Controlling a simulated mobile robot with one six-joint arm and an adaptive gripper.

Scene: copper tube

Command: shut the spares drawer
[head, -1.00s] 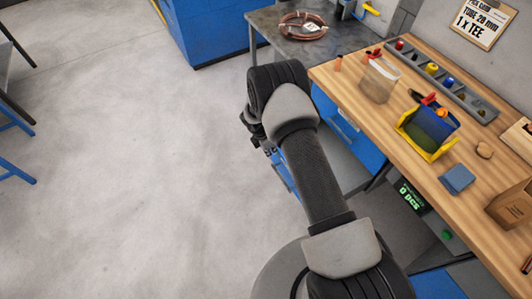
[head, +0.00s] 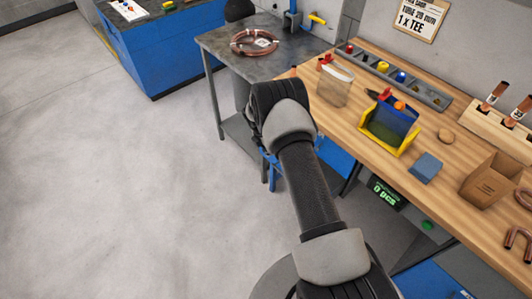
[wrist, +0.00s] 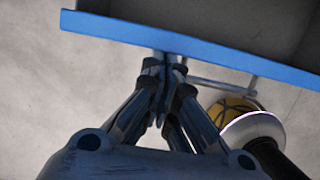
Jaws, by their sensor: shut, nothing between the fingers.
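The spares drawer shows in the wrist view as a long blue front edge (wrist: 240,57) with a grey inside behind it, so it stands open. My gripper (wrist: 165,64) is shut and empty. Its fingertips are at the outer face of the blue front; I cannot tell whether they touch. A thin pale bar, perhaps the drawer's handle, runs just right of the fingertips.
The wooden bench (head: 352,118) carries a yellow-framed bin (head: 385,135), a blue block (head: 426,168) and a cardboard box (head: 490,180). A metal table (head: 225,45) with a copper coil (head: 254,43) stands behind. The floor at left is clear.

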